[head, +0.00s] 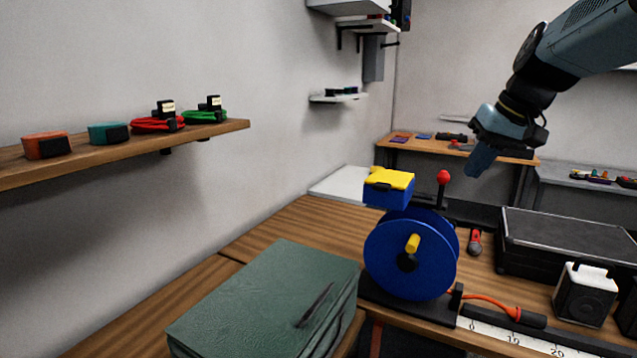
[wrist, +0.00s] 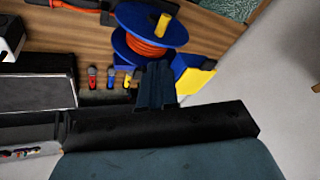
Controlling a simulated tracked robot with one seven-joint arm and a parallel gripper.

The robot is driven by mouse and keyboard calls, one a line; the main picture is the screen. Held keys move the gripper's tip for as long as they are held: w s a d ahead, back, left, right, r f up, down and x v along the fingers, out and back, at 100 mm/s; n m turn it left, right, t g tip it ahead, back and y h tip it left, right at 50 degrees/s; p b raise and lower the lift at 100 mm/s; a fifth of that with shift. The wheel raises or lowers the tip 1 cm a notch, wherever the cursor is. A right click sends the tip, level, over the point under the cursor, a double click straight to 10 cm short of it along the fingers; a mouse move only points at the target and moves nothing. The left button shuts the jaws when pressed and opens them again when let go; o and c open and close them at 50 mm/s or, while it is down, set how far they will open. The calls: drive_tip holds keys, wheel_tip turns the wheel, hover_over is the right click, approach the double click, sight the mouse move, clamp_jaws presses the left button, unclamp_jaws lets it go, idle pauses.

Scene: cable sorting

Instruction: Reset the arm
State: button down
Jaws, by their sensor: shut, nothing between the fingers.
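My gripper (head: 481,160) is raised at the upper right of the head view, above the workbench and pointing down. Its fingers are shut together with nothing between them. In the wrist view the shut fingers (wrist: 156,84) stand in front of the blue cable reel (wrist: 150,38). The reel, wound with orange cable, stands on the wooden workbench in the head view (head: 400,255). A blue box with a yellow top (head: 389,185) and a red-knobbed lever (head: 443,185) are beside the reel's top. My gripper is apart from all of these.
A green case (head: 265,295) lies at the front of the bench. A black case (head: 570,240) and a black-and-white box (head: 584,295) stand at the right. A wall shelf (head: 90,155) holds red and green cable coils and two small blocks. The air around my gripper is free.

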drive_tip(key=s+a+f+h, duration=0.1)
drive_tip(key=s+a+f, duration=0.1)
drive_tip(key=s, duration=0.2)
drive_tip(key=s+a+f+t+h, duration=0.1)
drive_tip(key=s+a+f, duration=0.1)
drive_tip(key=s, duration=0.3)
drive_tip(key=s+a+f, duration=0.2)
drive_tip(key=s+f, duration=0.2)
drive_tip(key=s, duration=0.1)
drive_tip(key=shift+s+f+h, duration=0.2)
drive_tip(key=shift+h, duration=0.2)
drive_tip(key=c, duration=1.8)
unclamp_jaws()
drive_tip(key=shift+a, duration=0.15)
